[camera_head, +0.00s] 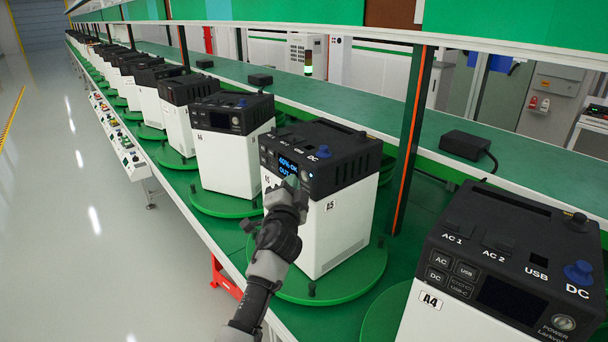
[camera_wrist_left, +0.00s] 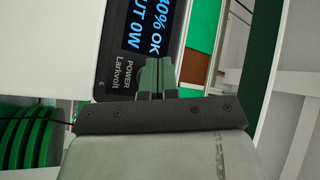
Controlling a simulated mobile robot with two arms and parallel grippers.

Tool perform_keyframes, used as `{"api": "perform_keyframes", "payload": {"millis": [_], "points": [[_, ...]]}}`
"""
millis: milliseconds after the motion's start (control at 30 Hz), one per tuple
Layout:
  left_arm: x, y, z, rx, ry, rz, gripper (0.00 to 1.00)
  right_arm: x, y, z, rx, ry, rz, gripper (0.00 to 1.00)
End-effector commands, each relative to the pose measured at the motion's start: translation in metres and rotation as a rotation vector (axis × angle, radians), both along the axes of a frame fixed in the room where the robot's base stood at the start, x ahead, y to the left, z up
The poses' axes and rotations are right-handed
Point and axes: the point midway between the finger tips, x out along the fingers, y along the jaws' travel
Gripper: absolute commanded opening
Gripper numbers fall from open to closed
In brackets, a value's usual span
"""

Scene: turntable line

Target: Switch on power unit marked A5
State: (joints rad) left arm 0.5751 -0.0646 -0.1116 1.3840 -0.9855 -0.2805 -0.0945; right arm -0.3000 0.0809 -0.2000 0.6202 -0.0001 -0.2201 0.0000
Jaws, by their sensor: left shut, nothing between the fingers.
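The power unit marked A5 (camera_head: 331,216) is a white box with a black top, standing on a green turntable in the middle of the head view. Its display is lit with blue text, "40% OK" and "OUT 0W", and shows large in the left wrist view (camera_wrist_left: 160,32). My left gripper (camera_head: 293,184) is shut and empty, with its fingertips at the front panel beside the display. In the left wrist view the fingertips (camera_wrist_left: 158,75) are close to the "POWER Larkvolt" label and hide the power button; I cannot tell whether they touch it. My right gripper is not in view.
The A4 unit (camera_head: 500,262) stands at the right with a dark display. Another unit (camera_head: 226,165) and several more line the bench to the left. A dark post with an orange strip (camera_head: 404,150) rises just right of A5. A black adapter (camera_head: 466,145) lies on the rear shelf.

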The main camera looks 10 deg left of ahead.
Motion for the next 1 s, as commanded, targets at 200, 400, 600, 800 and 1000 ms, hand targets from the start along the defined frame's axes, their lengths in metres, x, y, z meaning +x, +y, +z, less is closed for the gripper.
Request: {"api": "perform_keyframes", "payload": {"millis": [200,400,600,800,1000], "points": [[0.0,0.001,0.0,0.0,0.0,0.0,0.0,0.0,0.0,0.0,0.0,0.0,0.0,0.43],[-0.007,0.006,0.001,0.0,0.002,0.001,0.0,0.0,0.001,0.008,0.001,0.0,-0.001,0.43],[-0.023,0.018,0.002,0.0,0.002,0.001,0.0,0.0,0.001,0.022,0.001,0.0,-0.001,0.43],[-0.036,0.029,0.001,0.0,0.002,0.001,0.0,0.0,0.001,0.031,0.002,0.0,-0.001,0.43],[-0.04,0.032,0.0,0.0,0.0,0.0,0.0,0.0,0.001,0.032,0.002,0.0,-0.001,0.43]]}}
